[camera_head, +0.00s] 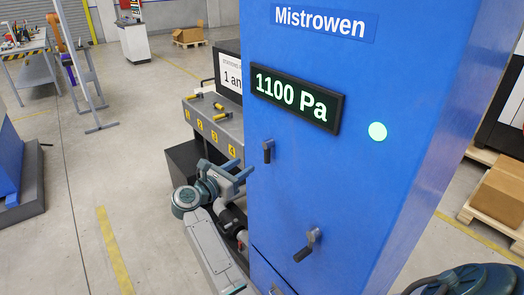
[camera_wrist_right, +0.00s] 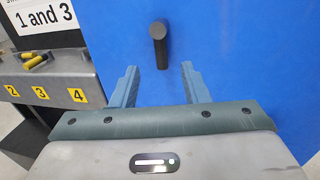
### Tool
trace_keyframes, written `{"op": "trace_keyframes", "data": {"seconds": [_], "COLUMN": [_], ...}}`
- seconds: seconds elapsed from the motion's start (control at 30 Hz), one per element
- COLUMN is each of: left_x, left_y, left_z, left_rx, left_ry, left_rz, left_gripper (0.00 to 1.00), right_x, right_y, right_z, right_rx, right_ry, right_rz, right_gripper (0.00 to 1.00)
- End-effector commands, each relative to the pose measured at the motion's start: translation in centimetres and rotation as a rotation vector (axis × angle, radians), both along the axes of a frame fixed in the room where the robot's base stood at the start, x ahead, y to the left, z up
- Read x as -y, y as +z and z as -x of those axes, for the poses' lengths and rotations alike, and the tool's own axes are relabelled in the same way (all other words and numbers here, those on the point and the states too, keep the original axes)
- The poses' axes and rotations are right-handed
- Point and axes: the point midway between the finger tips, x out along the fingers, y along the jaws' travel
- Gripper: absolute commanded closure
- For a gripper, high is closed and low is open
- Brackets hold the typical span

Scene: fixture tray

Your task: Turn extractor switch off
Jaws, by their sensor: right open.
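The blue extractor cabinet (camera_head: 345,170) carries a lit display (camera_head: 296,98) reading 1100 Pa and a lit green lamp (camera_head: 377,131). An upper black lever switch (camera_head: 268,151) hangs straight down on its face. A lower black lever (camera_head: 308,245) is slanted; no label by either shows which is the extractor switch. My right gripper (camera_head: 240,172) is open and empty, left of and slightly below the upper lever. In the wrist view the same lever (camera_wrist_right: 158,45) stands beyond the gap between my right fingertips (camera_wrist_right: 160,80), apart from them. My left gripper is out of view.
A grey fixture bench (camera_head: 215,130) with numbered yellow labels and yellow-handled pieces stands left of the cabinet. A carton (camera_head: 500,190) lies on a pallet at right. Floor at left is largely clear.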

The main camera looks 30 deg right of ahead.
Motion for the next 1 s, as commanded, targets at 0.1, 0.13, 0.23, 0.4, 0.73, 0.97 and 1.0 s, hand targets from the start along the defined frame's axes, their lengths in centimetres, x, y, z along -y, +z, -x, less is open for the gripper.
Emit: {"op": "trace_keyframes", "data": {"seconds": [0.1, 0.13, 0.23, 0.4, 0.73, 0.97, 1.0], "left_x": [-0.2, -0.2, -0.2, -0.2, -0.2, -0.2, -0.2], "left_y": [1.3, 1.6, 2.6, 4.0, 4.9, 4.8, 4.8], "left_z": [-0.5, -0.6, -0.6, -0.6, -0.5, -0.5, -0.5], "left_rx": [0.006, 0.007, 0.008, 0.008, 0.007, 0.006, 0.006], "left_ry": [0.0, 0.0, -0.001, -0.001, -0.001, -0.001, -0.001], "left_rz": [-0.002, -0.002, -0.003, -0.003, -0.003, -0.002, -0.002], "left_gripper": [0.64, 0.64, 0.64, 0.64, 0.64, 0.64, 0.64], "right_x": [1.9, 2.4, 4.4, 7.3, 9.7, 9.7, 9.7], "right_y": [0.5, 0.6, 0.6, 0.5, 0.0, -0.1, -0.1], "right_z": [-0.5, -0.6, -1.2, -2.0, -2.7, -2.7, -2.7], "right_rx": [-0.002, -0.002, -0.004, -0.006, -0.007, -0.006, -0.006], "right_ry": [-0.002, -0.003, -0.002, -0.001, 0.001, 0.001, 0.001], "right_rz": [0.006, 0.007, 0.009, 0.009, 0.006, 0.006, 0.006], "right_gripper": [0.59, 0.59, 0.59, 0.59, 0.59, 0.59, 0.66]}}
